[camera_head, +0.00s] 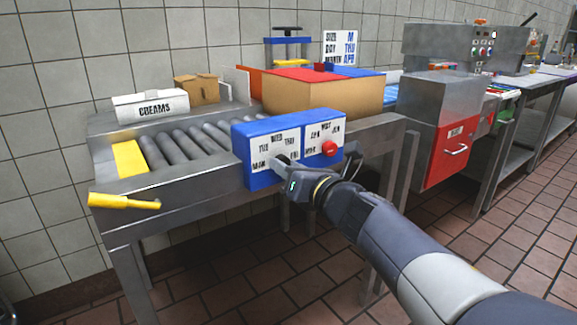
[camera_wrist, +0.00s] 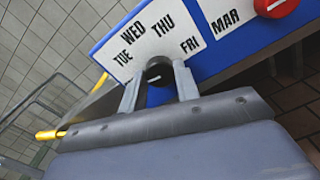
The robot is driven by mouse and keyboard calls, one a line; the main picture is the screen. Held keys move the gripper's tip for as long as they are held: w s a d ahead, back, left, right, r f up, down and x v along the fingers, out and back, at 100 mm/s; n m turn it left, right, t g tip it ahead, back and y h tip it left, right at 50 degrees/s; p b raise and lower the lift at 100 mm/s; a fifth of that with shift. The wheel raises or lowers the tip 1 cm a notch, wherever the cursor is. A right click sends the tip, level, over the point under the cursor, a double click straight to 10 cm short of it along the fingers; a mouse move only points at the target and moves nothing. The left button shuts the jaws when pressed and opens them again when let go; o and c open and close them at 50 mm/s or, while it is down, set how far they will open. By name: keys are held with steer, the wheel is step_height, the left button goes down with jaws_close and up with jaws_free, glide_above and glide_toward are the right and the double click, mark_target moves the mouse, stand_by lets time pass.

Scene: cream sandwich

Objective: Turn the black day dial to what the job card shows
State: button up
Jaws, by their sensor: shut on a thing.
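The blue dial box (camera_head: 240,150) stands on the front edge of the roller table, its white face printed with days at left and months at right. The black day dial (camera_wrist: 159,70) sits below the day words, with TUE, WED, THU and FRI readable in the wrist view. My gripper (camera_wrist: 158,86) is shut on this dial, one finger on each side. In the head view my gripper (camera_head: 287,165) hides most of the dial. A small pale mark shows on the dial, but I cannot tell which day it points to. The job card (camera_head: 341,48) at the back reads M, THU, APR.
A red month dial (camera_head: 329,149) sits right of the day dial, close to my gripper. A yellow handle (camera_head: 124,201) sticks out at the table's left front. A cardboard box (camera_head: 310,95), a white CREAMS box (camera_head: 151,105) and a red drawer unit (camera_head: 450,155) stand around.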

steer(key=m+p, duration=1.1)
steer(key=m, duration=1.3)
steer(key=shift+m, duration=0.4)
steer(key=shift+p, duration=0.3)
steer(key=o, duration=1)
steer(key=shift+c, duration=0.2)
steer(key=shift+d, duration=0.1)
steer(key=p+v, duration=0.1)
steer(key=v, duration=0.9)
steer(key=shift+s+d+p, duration=0.2)
steer(key=shift+s+p, duration=0.15)
steer(key=shift+w, duration=0.1)
